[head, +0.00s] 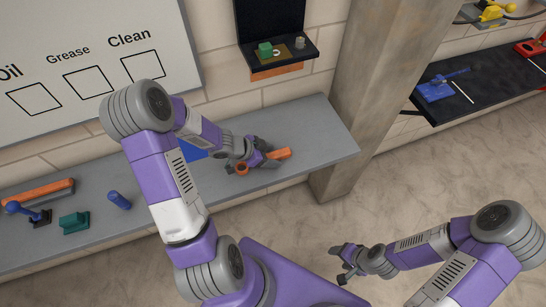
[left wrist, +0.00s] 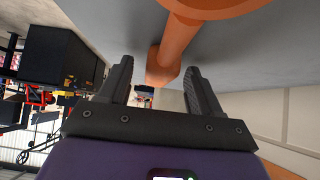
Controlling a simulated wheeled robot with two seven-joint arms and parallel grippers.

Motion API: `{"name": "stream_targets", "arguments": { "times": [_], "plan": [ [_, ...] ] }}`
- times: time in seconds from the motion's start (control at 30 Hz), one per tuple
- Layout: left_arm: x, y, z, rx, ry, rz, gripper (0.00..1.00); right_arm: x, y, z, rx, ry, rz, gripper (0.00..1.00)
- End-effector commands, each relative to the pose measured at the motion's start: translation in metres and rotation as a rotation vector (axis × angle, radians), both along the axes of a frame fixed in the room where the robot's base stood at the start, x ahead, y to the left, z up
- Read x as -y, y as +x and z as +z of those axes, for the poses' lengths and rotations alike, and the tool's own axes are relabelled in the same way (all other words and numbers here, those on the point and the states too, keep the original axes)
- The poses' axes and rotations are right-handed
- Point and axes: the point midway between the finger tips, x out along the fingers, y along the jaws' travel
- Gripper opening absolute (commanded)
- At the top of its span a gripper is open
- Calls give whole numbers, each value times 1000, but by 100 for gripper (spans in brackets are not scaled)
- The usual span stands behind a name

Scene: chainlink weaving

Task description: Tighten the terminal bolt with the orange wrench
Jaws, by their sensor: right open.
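An orange wrench (head: 282,154) lies on the grey bench, its ring end (head: 241,168) to the left. My left gripper (head: 258,158) is at the wrench. In the left wrist view the orange shaft (left wrist: 172,50) reaches between the open fingertips (left wrist: 157,70), with a visible gap on its left side; I cannot tell whether the right finger touches it. My right gripper (head: 342,264) is open and empty, over the floor away from the bench. A small dark shelf (head: 290,56) on the wall holds a green block (head: 265,49) and a grey round piece (head: 300,42); I cannot tell which part is the terminal bolt.
The bench (head: 320,130) also bears an orange bar (head: 38,194), a blue-and-black part (head: 28,212), a green block (head: 75,223) and a blue cylinder (head: 119,200). A concrete pillar (head: 375,80) stands at its right end. A dark shelf (head: 480,95) with a blue tool lies beyond.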

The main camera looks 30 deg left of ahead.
Motion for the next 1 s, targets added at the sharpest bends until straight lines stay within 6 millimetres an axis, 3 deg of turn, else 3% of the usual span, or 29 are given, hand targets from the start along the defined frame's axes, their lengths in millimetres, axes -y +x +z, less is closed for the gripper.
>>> {"name": "stream_targets", "arguments": {
  "times": [0.03, 0.4, 0.77, 1.0],
  "plan": [
    [0, 0, 0, 0, 0, 0, 58, 0, 0, 0, 0, 0, 0, 62],
    [0, 0, 0, 1, -1, 0, 3, 0, 0, 0, 0, 0, 0, 62],
    [0, 0, 7, 0, 0, 0, 3, 0, 0, 4, 0, 0, 0, 62],
    [0, 0, 41, 3, 2, -1, 3, 0, 0, 25, 0, 0, 0, 62]
  ]
}}
